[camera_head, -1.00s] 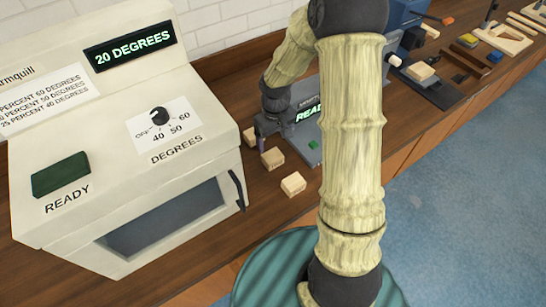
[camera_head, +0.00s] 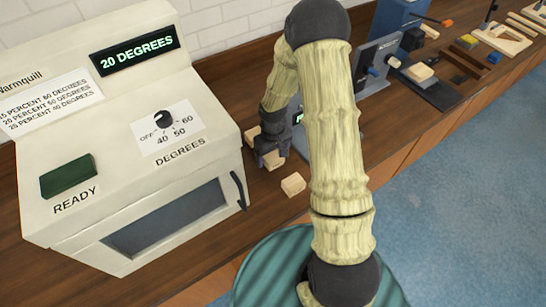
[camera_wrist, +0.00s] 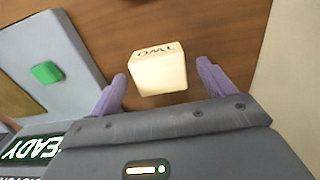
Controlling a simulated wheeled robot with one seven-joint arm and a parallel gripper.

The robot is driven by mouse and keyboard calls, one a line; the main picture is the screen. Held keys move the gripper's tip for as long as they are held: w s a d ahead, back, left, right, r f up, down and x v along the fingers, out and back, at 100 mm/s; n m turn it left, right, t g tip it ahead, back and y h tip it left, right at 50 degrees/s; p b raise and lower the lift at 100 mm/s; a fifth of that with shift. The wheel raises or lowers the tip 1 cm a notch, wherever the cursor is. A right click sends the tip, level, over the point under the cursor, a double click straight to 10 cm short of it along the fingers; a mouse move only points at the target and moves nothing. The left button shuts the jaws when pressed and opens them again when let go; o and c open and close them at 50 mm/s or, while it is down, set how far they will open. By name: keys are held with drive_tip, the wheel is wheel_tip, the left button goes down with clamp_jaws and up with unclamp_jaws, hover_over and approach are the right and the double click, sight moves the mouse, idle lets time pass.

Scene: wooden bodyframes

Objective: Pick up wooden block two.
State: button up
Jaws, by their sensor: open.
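Wooden block two (camera_wrist: 160,74), a pale cube with "TWO" on one face, lies on the brown wooden counter in the wrist view. It sits between and just beyond the two purple fingertips of my gripper (camera_wrist: 162,72), with a gap on each side. My gripper is open and holds nothing. In the head view my gripper (camera_head: 271,155) is low over the small blocks beside the oven-like machine and partly hides the middle one. Labels on the blocks cannot be read in that view.
Another pale block (camera_head: 293,184) lies nearer the counter's front edge, and one more (camera_head: 253,135) shows behind my gripper. The white machine (camera_head: 120,190) reading 20 DEGREES stands close on the left. A grey device with a green button (camera_wrist: 47,72) stands beside the block in the wrist view.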

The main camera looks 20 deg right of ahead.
drive_tip(key=shift+f, duration=0.9)
drive_tip(key=c, duration=1.1)
